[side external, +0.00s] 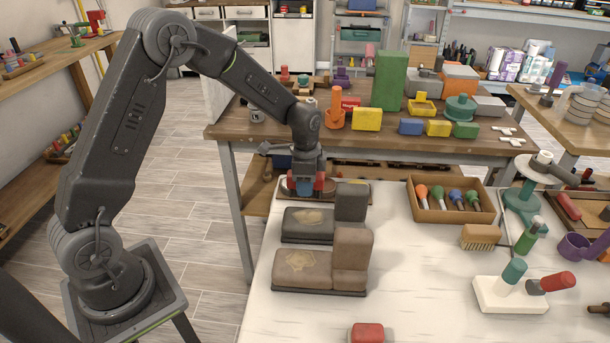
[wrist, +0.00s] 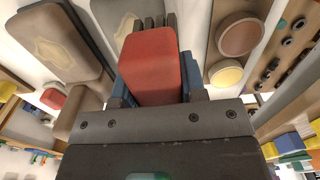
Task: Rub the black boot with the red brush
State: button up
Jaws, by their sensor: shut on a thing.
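My gripper (side external: 306,186) is shut on the red brush (wrist: 152,65), whose block fills the middle of the wrist view between blue finger pads. Dark bristles (wrist: 155,20) show beyond it. The black boot (side external: 308,223) lies on the white table in the side view, just in front of my gripper. Its lighter patch faces up, and its raised part is at the right. It is partly behind the brush in the wrist view (wrist: 112,12). I cannot tell whether brush and boot touch. A brown boot (side external: 322,268) lies nearer the camera.
A wooden tray (wrist: 214,22) with round red-brown and yellow tins lies beside the brush in the wrist view. A box of colourful-handled tools (side external: 450,214) stands to the right. A red-topped block (side external: 367,333) is at the front. The table's middle is clear.

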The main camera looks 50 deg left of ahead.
aim_at(310, 228)
jog(key=shift+f, duration=1.6)
jog(key=shift+s+d+f, duration=0.35)
jog(key=shift+d+f, duration=0.05)
jog(key=shift+f, duration=0.3)
jog(key=shift+c, duration=0.3)
jog(key=shift+s+d, duration=2.1)
jog(key=shift+d, duration=0.05)
jog(key=shift+w+a, duration=2.3)
jog(key=shift+a, duration=0.15)
jog(key=shift+w, duration=0.3)
jog(key=shift+w+d, duration=0.4)
jog(key=shift+d, duration=0.2)
jog(key=shift+s+d, duration=2.45)
jog(key=shift+s, duration=0.05)
jog(key=shift+w+a, duration=2.45)
jog(key=shift+a, duration=0.1)
jog(key=shift+w+r, duration=0.1)
jog(key=shift+r, duration=4.1)
